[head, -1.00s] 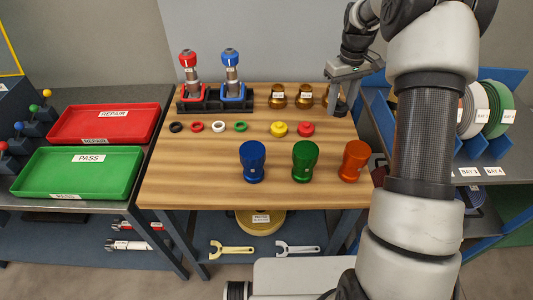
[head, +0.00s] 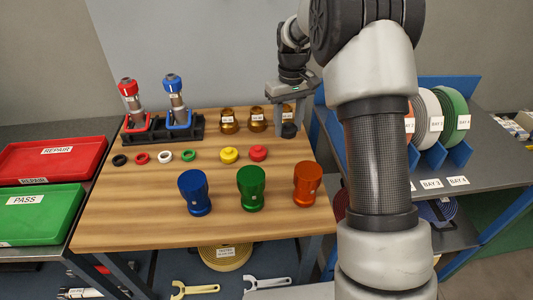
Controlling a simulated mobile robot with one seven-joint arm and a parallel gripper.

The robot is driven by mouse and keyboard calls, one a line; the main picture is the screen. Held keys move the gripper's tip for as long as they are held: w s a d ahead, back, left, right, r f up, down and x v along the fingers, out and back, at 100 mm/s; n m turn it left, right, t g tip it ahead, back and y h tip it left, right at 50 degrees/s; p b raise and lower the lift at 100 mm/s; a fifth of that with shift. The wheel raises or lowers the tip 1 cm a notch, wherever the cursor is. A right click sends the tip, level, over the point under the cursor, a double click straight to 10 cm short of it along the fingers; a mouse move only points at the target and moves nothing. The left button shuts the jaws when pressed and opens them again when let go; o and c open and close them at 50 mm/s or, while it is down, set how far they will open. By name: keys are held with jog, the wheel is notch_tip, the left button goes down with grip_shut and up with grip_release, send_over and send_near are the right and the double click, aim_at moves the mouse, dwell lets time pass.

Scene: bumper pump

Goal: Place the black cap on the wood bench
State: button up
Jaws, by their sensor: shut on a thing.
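The black cap (head: 289,131) is between the fingers of my gripper (head: 290,133) at the back right of the wood bench (head: 150,220). My gripper points down and is shut on the cap. The cap is at or just above the bench top; I cannot tell whether it touches. A yellow cap (head: 229,155) and a red cap (head: 258,153) stand on the bench, in front and to the left of my gripper.
Brass parts (head: 229,121) stand beside and behind my gripper. Blue (head: 195,192), green (head: 251,188) and orange (head: 307,184) bodies stand in front. Several small rings (head: 165,156) and a black rack (head: 190,131) with two pumps are at left. Bare wood lies between.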

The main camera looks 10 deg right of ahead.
aim_at(286, 154)
notch_tip(286, 154, down, 8)
jog(key=shift+f, duration=0.1)
dwell(0.4)
jog(key=shift+b, duration=0.3)
jog(key=shift+f, duration=0.2)
jog(key=o, duration=1.1)
jog(key=shift+c, duration=0.2)
jog(key=shift+r, duration=0.15)
